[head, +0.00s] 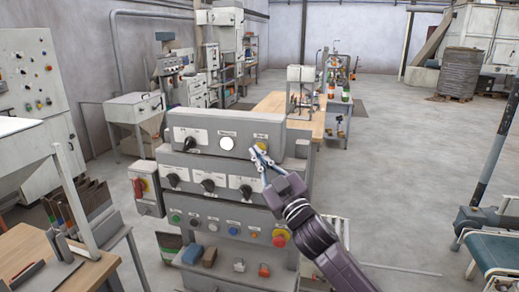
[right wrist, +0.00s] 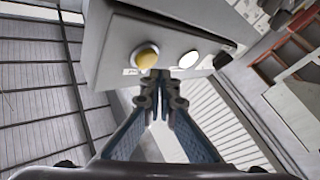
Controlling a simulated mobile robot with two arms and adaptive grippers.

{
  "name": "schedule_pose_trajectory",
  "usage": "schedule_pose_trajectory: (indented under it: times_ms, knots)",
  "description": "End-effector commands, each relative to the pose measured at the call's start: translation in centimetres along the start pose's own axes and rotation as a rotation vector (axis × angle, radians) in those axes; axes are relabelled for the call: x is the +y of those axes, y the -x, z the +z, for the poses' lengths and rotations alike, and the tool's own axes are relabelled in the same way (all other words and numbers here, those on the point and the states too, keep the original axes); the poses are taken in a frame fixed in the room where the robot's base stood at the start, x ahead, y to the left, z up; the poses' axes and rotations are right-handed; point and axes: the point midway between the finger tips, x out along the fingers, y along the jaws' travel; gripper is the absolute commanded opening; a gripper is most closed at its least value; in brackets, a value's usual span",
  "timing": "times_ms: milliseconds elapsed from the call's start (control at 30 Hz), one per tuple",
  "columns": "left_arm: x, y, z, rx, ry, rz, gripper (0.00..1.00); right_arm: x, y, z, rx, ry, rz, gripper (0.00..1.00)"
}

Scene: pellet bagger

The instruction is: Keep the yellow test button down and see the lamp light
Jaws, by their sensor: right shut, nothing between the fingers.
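The yellow test button (head: 261,145) is at the right end of the top panel of the grey control console (head: 178,124), partly behind my right gripper. In the right wrist view the yellow button (right wrist: 146,57) stands just beyond the fingertips. A round lamp (head: 226,144) left of the button looks plain bright white; I cannot tell whether it is lit. It also shows in the right wrist view (right wrist: 188,59). My right gripper (head: 255,153) is shut and empty, its tips at the button's lower edge; contact cannot be told. My left gripper is not in view.
A black knob (head: 190,143) sits left of the lamp. Lower rows hold more knobs, a red emergency button (head: 280,237) and a red switch (head: 139,185) on the left side. A wooden workbench (head: 271,103) stands behind; the floor (head: 400,185) to the right is open.

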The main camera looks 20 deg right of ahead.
Motion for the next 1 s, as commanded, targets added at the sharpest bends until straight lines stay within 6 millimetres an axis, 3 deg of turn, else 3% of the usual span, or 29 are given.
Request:
schedule_pose_trajectory:
  times_ms: [1000]
  knots:
    - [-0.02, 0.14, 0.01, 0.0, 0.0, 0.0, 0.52, 0.57, -0.75, 0.51, 0.0, 0.0, 0.0, 0.0]
